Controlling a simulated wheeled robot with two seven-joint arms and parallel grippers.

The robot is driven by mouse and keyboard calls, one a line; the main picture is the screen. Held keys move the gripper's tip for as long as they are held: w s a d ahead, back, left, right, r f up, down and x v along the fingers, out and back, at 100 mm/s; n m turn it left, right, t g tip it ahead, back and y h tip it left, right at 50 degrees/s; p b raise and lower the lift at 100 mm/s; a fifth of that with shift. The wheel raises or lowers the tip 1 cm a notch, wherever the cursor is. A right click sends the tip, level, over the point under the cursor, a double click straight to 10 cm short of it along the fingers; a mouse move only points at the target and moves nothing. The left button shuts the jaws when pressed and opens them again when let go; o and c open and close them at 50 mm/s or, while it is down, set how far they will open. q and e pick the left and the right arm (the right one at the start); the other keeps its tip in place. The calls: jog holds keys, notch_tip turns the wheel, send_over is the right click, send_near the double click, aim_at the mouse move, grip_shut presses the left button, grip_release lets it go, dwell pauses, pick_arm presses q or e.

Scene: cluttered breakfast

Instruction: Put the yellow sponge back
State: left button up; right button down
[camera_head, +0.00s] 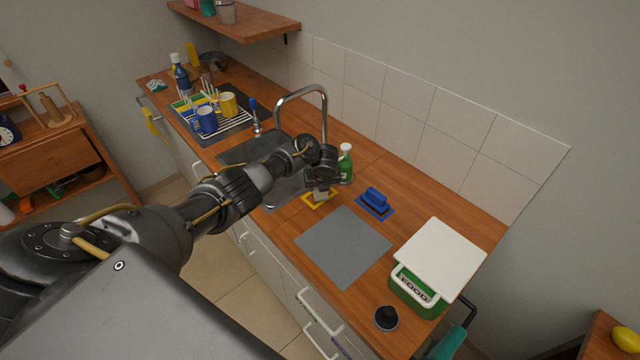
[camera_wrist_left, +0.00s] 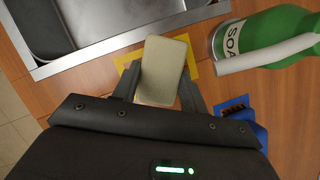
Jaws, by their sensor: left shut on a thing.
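My left gripper (camera_head: 321,181) reaches over the counter just in front of the sink. It is shut on a pale, beige-yellow sponge (camera_wrist_left: 160,72), which sits between the two fingers in the left wrist view. In the head view the sponge (camera_head: 321,192) shows below the fingers, partly hidden by them. It is over a yellow mat (camera_head: 310,204), whose edges stick out around it in the left wrist view (camera_wrist_left: 193,66). I cannot tell whether the sponge touches the mat. My right gripper is not in view.
A green soap bottle (camera_head: 346,166) stands close beside the gripper. A blue brush (camera_head: 376,198) lies on a blue mat to the right. The sink (camera_head: 245,151) and tall faucet (camera_head: 325,100) are behind left. A grey mat (camera_head: 343,246) in front is bare; a green FOOD box (camera_head: 418,294) stands right.

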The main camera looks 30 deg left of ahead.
pick_arm(q)
jog(key=shift+f, duration=0.55)
dwell(0.4)
jog(key=o, duration=1.5)
jog(key=shift+r, duration=0.1)
jog(key=shift+r, duration=3.75)
notch_tip(320, 180, up, 6)
jog(key=s+d, duration=0.2)
jog(key=d, duration=0.5)
jog(key=s+d, duration=0.2)
jog(key=d, duration=0.6)
jog(key=shift+s+d+r, duration=0.15)
jog(key=shift+s+d, duration=0.05)
jog(key=shift+s, duration=0.05)
